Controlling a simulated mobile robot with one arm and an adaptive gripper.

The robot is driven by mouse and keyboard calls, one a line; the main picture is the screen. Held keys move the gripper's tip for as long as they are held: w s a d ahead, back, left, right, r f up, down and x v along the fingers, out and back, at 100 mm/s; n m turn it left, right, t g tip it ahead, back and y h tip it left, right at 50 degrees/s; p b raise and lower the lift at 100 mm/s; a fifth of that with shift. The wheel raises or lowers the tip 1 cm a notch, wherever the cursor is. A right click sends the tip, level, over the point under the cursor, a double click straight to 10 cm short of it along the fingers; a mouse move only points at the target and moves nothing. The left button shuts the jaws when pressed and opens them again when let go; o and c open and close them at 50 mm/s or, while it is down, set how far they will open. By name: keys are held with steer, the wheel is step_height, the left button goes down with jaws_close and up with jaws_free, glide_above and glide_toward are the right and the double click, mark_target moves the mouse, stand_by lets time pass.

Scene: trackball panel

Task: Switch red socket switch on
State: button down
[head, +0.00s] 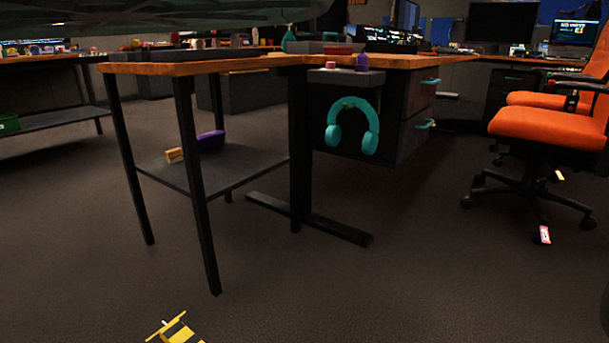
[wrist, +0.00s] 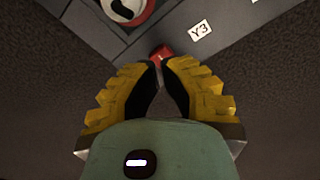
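In the wrist view, a small red switch (wrist: 161,53) sits at the near corner of a dark grey panel (wrist: 172,30), just past my fingertips. A white label reading "Y3" is to its right. My gripper (wrist: 160,64) has yellow ribbed fingers with black pads. The fingertips are drawn together with a thin gap and hold nothing that I can see. They point at the red switch and appear very close to it; I cannot tell whether they touch. The switch's position, on or off, cannot be made out. The panel and switch cannot be picked out in the head view.
A round red-rimmed part (wrist: 127,10) is on the panel, left of the switch. The head view shows a wooden-topped table (head: 190,67), teal headphones (head: 352,126) on a drawer unit, an orange chair (head: 548,125) at right and a yellow object (head: 178,328) at the bottom. The middle floor is clear.

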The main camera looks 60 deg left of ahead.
steer(key=shift+f+b, duration=1.2)
steer(key=shift+f, duration=0.6)
stand_by(0.7)
steer(key=shift+r+p, duration=3.05)
steer(key=shift+r, duration=0.5)
